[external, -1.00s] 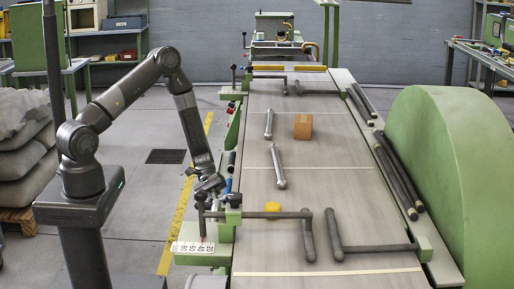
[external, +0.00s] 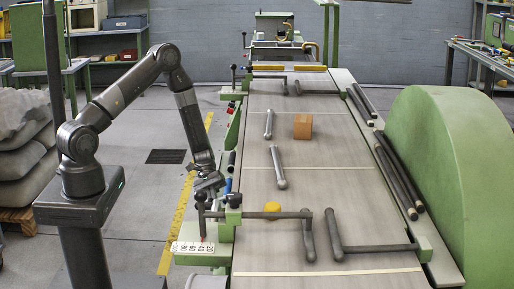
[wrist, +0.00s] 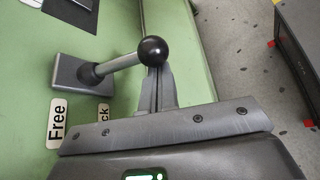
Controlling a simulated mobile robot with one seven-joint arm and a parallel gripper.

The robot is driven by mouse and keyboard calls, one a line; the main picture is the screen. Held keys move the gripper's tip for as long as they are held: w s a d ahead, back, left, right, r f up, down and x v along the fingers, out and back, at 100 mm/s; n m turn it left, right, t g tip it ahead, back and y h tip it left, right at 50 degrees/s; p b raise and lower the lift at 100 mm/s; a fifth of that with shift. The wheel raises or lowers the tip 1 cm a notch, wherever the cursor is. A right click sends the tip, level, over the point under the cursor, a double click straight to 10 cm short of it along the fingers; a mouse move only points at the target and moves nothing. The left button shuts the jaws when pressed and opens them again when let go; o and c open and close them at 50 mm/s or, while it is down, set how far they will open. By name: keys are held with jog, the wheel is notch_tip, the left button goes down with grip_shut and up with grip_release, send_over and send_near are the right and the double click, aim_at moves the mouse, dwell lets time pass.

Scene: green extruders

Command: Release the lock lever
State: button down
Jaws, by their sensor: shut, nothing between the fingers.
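The lock lever (wrist: 118,64) shows in the wrist view as a grey rod with a black ball knob (wrist: 152,50), rising from a dark square base (wrist: 82,75) on a green panel. A "Free" label (wrist: 57,122) lies below the base; a second label (wrist: 104,128), reading "ck", is partly hidden by my gripper. My gripper (wrist: 157,74) is shut and empty, with its fingertips at the knob's lower edge in the picture; I cannot tell if they touch. In the external view my gripper (external: 208,188) is low at the near left side of the machine, and the lever is hard to make out.
A numbered white scale plate (external: 193,248) lies on the green bracket below my gripper. A horizontal dark bar (external: 268,214) runs right from there over the grey table (external: 290,248).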

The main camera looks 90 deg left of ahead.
jog(key=shift+r, duration=0.1)
jog(key=shift+s+r+n+g, duration=0.2)
jog(key=shift+r+n+g, duration=0.75)
jog(key=shift+r, duration=0.5)
jog(key=shift+s+r+n+g, duration=0.2)
jog(key=shift+r+n+g, duration=0.75)
jog(key=shift+r, duration=0.45)
jog(key=a+r, duration=0.1)
jog(key=a, duration=0.8)
jog(key=shift+a, duration=0.2)
jog(key=shift+w+r, duration=0.1)
